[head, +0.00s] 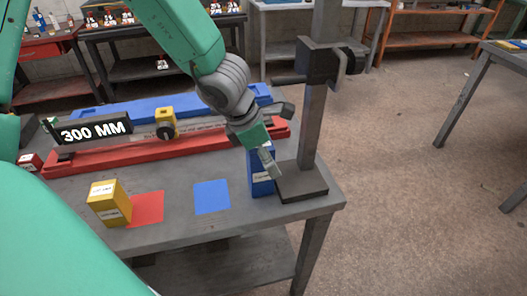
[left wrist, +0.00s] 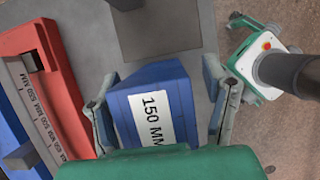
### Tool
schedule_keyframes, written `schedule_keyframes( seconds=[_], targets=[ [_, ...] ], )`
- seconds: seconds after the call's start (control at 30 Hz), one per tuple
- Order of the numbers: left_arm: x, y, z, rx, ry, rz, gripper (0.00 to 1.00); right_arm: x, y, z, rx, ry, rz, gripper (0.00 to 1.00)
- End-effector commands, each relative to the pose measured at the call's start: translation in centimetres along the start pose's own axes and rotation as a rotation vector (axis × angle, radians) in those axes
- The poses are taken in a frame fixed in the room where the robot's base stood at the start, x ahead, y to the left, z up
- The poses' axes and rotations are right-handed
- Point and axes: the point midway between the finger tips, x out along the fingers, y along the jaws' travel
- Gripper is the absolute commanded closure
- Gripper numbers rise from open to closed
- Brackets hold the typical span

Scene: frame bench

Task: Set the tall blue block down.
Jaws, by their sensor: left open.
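The tall blue block (head: 260,180) stands upright on the grey bench, right of the flat blue square (head: 211,197) and beside the dark base plate of a post. It is apart from the blue square. My left gripper (head: 268,160) is over the block, partly hiding its top. In the left wrist view the block (left wrist: 150,85) shows a white "150 MM" label and lies between the two open fingers (left wrist: 160,105), with a gap at the right finger. My right gripper is not in view.
The post's base plate (head: 303,184) is close on the block's right. A yellow block (head: 105,205) stands by a red square (head: 147,208). Behind are a red rail (head: 100,158), a blue rail (head: 150,107) and a "300 MM" sign (head: 95,130). The bench front is mostly clear.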

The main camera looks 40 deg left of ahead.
Motion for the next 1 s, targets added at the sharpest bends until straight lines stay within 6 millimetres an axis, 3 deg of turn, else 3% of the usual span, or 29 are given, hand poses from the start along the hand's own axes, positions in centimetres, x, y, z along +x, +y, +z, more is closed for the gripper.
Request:
schedule_keyframes(
  seconds=[0.2,0.33,0.63,0.8,1.0],
  targets=[
    [-2.0,0.1,0.1,-0.002,-0.003,-0.002,0.32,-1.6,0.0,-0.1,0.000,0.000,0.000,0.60],
    [-2.5,0.1,-3.0,-0.005,-0.004,-0.002,0.32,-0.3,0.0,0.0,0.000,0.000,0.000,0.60],
    [-5.0,0.0,-8.8,-0.004,-0.004,-0.002,0.32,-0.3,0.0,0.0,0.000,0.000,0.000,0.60],
    [-5.7,-0.1,-10.5,-0.001,-0.001,0.000,0.32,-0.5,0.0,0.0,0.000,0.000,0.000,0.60],
    [-5.8,-0.1,-11.1,0.000,0.000,-0.001,0.32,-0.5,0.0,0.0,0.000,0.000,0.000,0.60]
  ],
)
